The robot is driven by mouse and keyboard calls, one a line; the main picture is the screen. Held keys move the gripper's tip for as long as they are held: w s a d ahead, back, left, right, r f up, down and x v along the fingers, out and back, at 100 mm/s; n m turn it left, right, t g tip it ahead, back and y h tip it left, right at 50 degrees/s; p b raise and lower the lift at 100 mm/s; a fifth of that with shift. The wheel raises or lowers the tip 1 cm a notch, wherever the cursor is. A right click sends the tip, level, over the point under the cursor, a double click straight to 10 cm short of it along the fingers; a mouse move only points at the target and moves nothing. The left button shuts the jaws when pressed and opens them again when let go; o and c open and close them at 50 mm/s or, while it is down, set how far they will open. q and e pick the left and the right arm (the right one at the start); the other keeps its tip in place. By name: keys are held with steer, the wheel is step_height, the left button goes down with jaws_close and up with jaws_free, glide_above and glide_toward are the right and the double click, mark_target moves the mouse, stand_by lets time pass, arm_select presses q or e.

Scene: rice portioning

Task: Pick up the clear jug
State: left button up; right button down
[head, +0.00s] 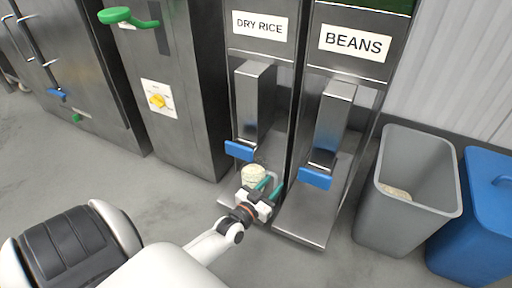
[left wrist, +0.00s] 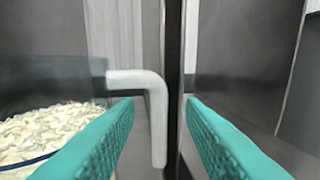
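The clear jug (head: 253,174) stands under the dispenser labelled DRY RICE, with pale rice in it. In the left wrist view the jug (left wrist: 60,85) fills the left side, and its whitish handle (left wrist: 156,115) hangs down near the middle. My left gripper (head: 267,187) is at the jug's near side. Its teal fingers (left wrist: 160,115) are apart, with the handle appearing between them and a gap showing on both sides. How far the fingers reach around the handle cannot be told. My right gripper is not in view.
The DRY RICE dispenser (head: 254,95) and BEANS dispenser (head: 333,110) have blue levers above metal ledges (head: 308,222). A grey bin (head: 415,210) with something pale inside and a blue bin (head: 480,225) stand at right. Metal cabinets (head: 175,60) stand left. The grey floor in front is open.

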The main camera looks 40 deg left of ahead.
arm_select(q)
steer(key=shift+w+a+f+b, duration=0.15)
steer(key=shift+w+b, duration=0.45)
steer(key=shift+w, duration=0.8)
steer(key=shift+c, duration=0.6)
jaws_close()
steer(key=shift+r, duration=0.2)
